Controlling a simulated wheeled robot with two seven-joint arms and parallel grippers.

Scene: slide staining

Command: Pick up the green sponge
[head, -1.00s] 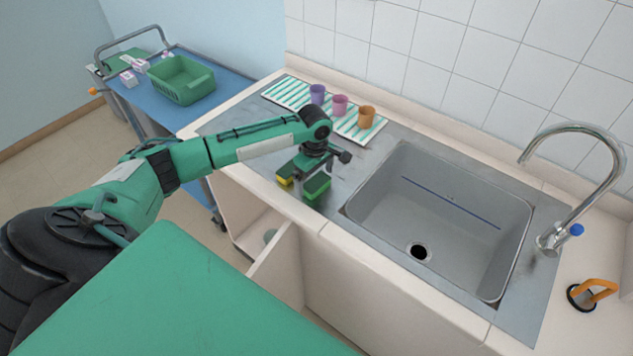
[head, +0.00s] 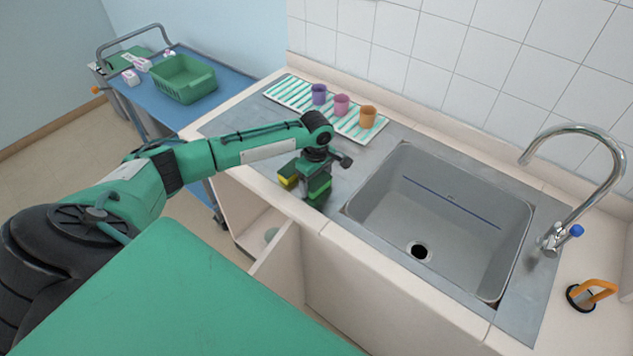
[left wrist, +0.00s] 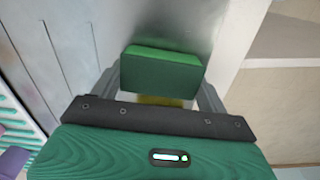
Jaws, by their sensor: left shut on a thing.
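The green sponge (head: 319,189) is a block on the steel counter left of the sink, with a darker green top. In the left wrist view, the green sponge (left wrist: 161,70) sits between the two fingers. My left gripper (head: 317,178) is above it, with its fingers down at its sides and shut on it. I cannot tell whether the sponge is clear of the counter. A yellow sponge (head: 288,181) with a dark green top lies just to its left; in the left wrist view it is mostly hidden. My right gripper is not in view.
The sink (head: 440,215) is to the right, with a tap (head: 590,190) beyond it. A striped mat (head: 285,95) holds purple, pink and orange cups (head: 367,117) behind the gripper. A green basket (head: 183,80) stands on the blue trolley at the left.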

